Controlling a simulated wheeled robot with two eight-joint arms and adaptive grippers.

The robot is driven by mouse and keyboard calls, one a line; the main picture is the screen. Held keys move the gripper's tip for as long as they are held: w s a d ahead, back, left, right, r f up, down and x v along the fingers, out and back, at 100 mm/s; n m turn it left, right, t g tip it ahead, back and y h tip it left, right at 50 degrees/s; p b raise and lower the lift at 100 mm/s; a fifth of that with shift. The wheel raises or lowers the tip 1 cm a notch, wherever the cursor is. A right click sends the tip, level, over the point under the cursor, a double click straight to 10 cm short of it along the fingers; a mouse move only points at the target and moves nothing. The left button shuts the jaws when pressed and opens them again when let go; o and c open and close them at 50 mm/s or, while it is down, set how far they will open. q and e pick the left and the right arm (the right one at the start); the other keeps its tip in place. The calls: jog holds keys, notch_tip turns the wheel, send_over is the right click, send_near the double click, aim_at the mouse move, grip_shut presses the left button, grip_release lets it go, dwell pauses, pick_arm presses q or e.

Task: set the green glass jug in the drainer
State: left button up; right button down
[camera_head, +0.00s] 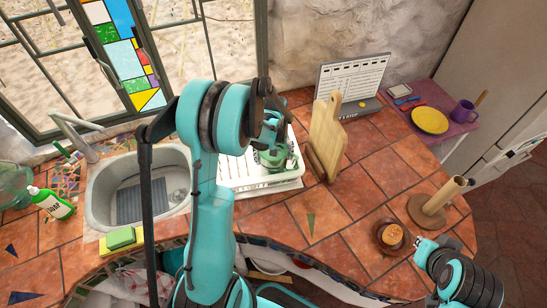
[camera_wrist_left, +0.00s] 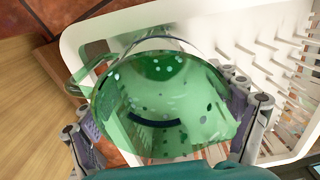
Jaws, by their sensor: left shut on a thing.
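The green glass jug (camera_wrist_left: 165,100) fills the middle of the left wrist view, its handle to the left. My left gripper (camera_wrist_left: 166,128) is shut on it, one finger on each side. In the head view the jug (camera_head: 273,159) shows below my left gripper (camera_head: 272,142), partly hidden by it. The white drainer (camera_head: 262,187) stands right of the sink; its rim (camera_wrist_left: 82,38) and pegs show behind the jug in the wrist view. The jug is over or inside the drainer; I cannot tell whether it touches the bottom. My right gripper (camera_head: 426,249) is at the lower right, its jaws unclear.
A wooden cutting board (camera_head: 327,137) stands close right of the drainer. The sink (camera_head: 120,189) is left, with a green soap bottle (camera_head: 52,203) and sponge (camera_head: 121,237). Tiles between are clear.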

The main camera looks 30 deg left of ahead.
pick_arm(q)
jog(key=shift+f, duration=0.15)
jog(key=o, duration=1.2)
jog(key=shift+r, duration=0.2)
notch_tip(320, 180, up, 12)
jog(key=f+p, duration=0.1)
jog(key=s+d+r+m+t, duration=0.2)
jog(key=s+d+r, duration=0.1)
jog(key=s+d, duration=0.1)
jog(key=s+d+r+m+t, duration=0.2)
jog(key=s+d+m, duration=0.1)
jog(key=s, duration=0.3)
jog(key=s+d+r+m+t, duration=0.3)
jog(key=s+d, duration=0.3)
jog(key=shift+s+r, duration=0.1)
jog(key=shift+r, duration=0.25)
